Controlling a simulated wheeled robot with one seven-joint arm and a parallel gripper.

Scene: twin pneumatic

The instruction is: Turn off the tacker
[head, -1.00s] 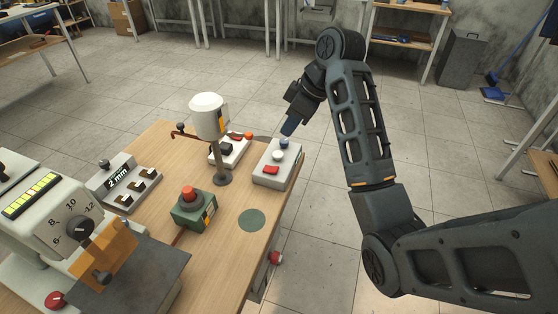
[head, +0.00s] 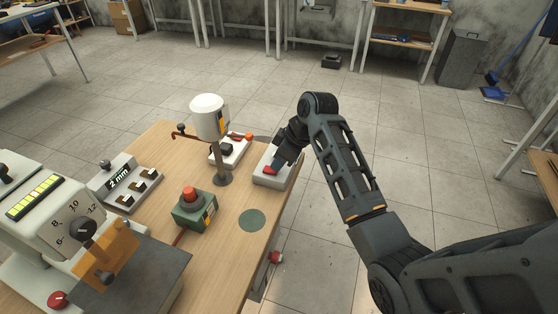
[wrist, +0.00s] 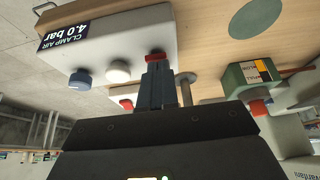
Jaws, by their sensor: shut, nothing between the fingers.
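My gripper (head: 274,165) is shut and points down at the red switch on a pale control box (head: 286,183) at the table's right edge. The wrist view shows the box (wrist: 110,40) labelled "CLAMP AIR 4.0 bar", with a blue knob (wrist: 80,77), a white button (wrist: 118,71) and the red switch (wrist: 155,56). The closed fingertips (wrist: 156,62) are at the red switch, seemingly touching it. The label does not say tacker. A grey machine (head: 45,225) with a yellow bar display, a numbered dial (head: 82,228) and a red knob (head: 57,300) stands at the left.
A green box (head: 196,212) with a red button stands mid-table. Behind it are a post with a white head (head: 207,117) and another switch box (head: 231,150). A "2 mm" block (head: 127,182) is at the left. Bare wood lies around the green disc (head: 252,220).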

